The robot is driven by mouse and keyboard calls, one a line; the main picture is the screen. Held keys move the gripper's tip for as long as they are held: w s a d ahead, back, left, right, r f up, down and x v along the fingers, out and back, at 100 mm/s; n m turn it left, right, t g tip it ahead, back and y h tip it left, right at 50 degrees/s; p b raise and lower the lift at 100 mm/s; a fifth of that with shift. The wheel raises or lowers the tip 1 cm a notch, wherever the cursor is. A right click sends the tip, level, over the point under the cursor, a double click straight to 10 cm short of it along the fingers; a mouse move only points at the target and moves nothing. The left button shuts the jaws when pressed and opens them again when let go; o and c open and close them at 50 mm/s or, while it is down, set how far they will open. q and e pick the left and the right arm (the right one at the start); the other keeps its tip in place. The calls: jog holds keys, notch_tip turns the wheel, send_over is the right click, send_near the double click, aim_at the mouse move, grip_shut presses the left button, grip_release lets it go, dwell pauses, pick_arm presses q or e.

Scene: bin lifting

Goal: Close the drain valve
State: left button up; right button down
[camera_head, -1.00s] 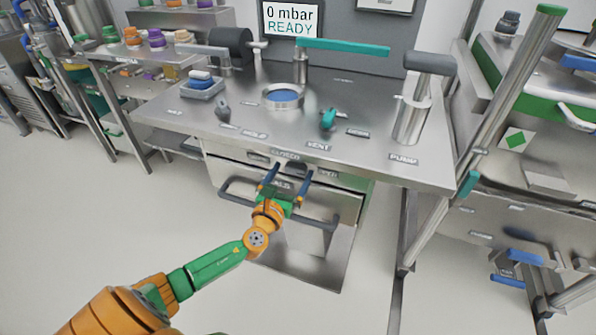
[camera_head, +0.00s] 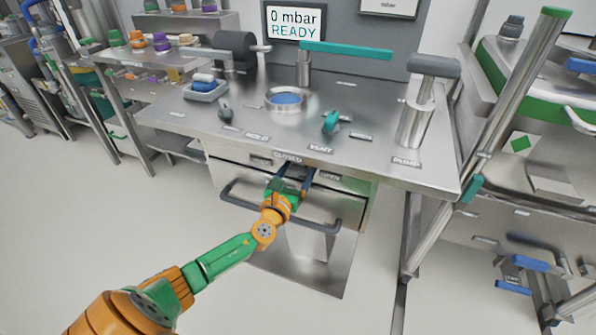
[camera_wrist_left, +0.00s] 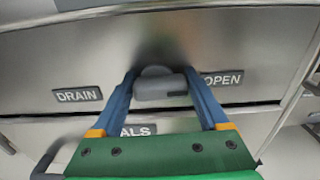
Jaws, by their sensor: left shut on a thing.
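The drain valve handle is a short grey knob (camera_wrist_left: 160,88) on the steel front panel under the bench top. In the left wrist view it lies roughly level, between a DRAIN label (camera_wrist_left: 78,94) and an OPEN label (camera_wrist_left: 222,78). A CLOSED label (camera_head: 288,157) sits above it in the head view. My left gripper (camera_head: 294,174) has its blue fingers on either side of the handle and is shut on it. In the head view the fingers mostly hide the handle. My right gripper is in neither view.
A dark drawer handle bar (camera_head: 290,212) runs across the front below my left gripper. The steel bench top (camera_head: 210,122) above carries a teal vent lever (camera_head: 331,122) and a round blue-centred port (camera_head: 286,98). A screen (camera_head: 295,24) reads 0 mbar READY.

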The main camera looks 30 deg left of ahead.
pick_arm(q)
jog(key=n+b, duration=0.1)
jog(key=n, duration=0.3)
jog(key=shift+a+f, duration=0.1)
jog(key=n+b, duration=0.1)
jog(key=n, duration=0.3)
jog(key=shift+a+n+b, duration=0.15)
jog(key=shift+n+b, duration=0.15)
jog(key=n, duration=0.4)
jog(key=shift+s+a+n+b, duration=0.1)
jog(key=shift+n+b, duration=0.2)
jog(key=shift+a+n, duration=0.1)
jog(key=shift+n, duration=2.2)
